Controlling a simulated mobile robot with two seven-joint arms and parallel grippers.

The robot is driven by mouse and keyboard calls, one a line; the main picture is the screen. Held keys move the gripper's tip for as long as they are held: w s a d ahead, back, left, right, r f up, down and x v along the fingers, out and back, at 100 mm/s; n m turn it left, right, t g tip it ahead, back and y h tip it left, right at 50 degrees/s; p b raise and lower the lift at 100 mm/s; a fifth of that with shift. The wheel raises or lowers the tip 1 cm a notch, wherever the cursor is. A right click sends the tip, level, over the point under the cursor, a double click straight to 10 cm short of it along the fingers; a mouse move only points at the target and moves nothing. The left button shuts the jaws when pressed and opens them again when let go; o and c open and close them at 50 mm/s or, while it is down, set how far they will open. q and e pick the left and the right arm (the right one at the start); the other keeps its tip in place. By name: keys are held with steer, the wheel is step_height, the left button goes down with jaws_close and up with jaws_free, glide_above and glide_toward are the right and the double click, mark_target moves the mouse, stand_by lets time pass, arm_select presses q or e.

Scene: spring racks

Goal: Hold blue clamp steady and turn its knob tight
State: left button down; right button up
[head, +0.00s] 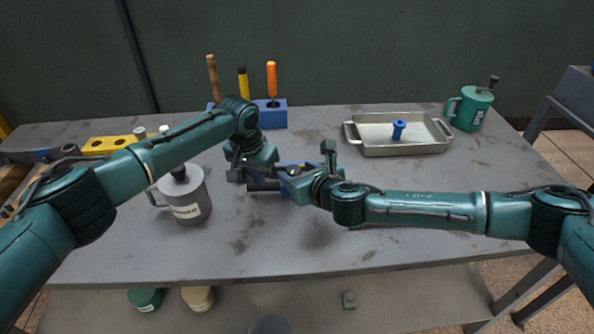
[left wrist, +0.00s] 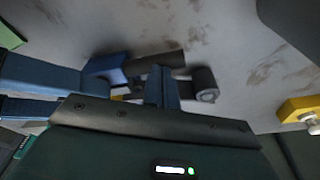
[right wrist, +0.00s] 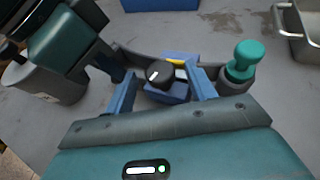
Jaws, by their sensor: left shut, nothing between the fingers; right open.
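The blue clamp (head: 290,165) is at the middle of the table, mostly hidden by my two grippers in the head view. In the right wrist view its blue body (right wrist: 168,95) shows below a dark knob (right wrist: 159,73) with a white mark. My right gripper (right wrist: 160,68) is open, with one finger on each side of the knob; contact is not clear. My left gripper (left wrist: 160,85) is shut with nothing between its fingers. In the left wrist view its fingers are beside blue and dark parts of the clamp (left wrist: 105,69), not around them.
A grey labelled mug (head: 187,200) stands left of the grippers. A metal tray (head: 372,148) holding a blue piece (head: 398,130) and a green mug (head: 470,108) are at back right. A blue tool rack (head: 272,118) stands behind. The front table is clear.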

steer(key=shift+w+a+f, duration=0.25)
steer(key=shift+w, duration=0.2)
steer(key=shift+c, duration=0.4)
steer(key=c, duration=0.9)
steer(key=shift+a+h, duration=0.1)
steer(key=shift+h, duration=0.2)
